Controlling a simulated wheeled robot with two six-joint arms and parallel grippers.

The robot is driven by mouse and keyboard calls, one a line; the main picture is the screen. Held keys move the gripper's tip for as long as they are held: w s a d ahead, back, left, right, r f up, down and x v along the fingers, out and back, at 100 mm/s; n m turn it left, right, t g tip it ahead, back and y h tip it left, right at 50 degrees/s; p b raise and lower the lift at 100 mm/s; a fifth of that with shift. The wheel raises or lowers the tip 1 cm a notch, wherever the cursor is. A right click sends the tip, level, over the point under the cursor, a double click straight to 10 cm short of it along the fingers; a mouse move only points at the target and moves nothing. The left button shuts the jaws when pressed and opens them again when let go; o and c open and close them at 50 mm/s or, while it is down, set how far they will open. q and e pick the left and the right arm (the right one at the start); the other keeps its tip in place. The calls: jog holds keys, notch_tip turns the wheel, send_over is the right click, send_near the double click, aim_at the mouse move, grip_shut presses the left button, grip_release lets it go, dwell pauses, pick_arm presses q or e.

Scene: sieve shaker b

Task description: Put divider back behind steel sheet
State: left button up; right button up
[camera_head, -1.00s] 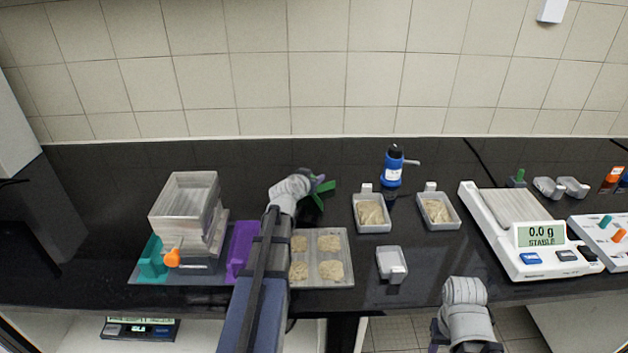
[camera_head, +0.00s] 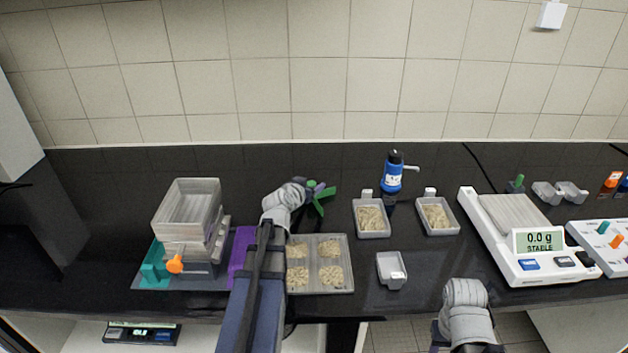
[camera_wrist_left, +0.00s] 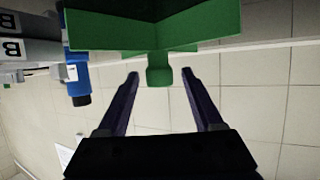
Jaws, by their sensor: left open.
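The green divider (camera_head: 322,199), cross-shaped with a stubby knob, rests on the dark bench just behind the steel sheet (camera_head: 349,285), which bears several heaps of sand-like sample. My left gripper (camera_head: 314,186) is beside the divider, its purple fingers apart. In the left wrist view the divider (camera_wrist_left: 155,28) fills the top, and its knob lies just beyond the fingertips of my open left gripper (camera_wrist_left: 159,77), with gaps on both sides.
A stack of clear sieve boxes (camera_head: 187,212) and a purple part (camera_head: 240,250) stand at left. A blue bottle (camera_head: 392,178), sample trays (camera_head: 372,232) and (camera_head: 437,229), and an empty scoop (camera_head: 391,270) are right of the sheet. A balance (camera_head: 520,262) stands further right.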

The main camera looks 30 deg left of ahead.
pick_arm(q)
jog(key=p+v, duration=0.2)
jog(key=v, duration=0.6)
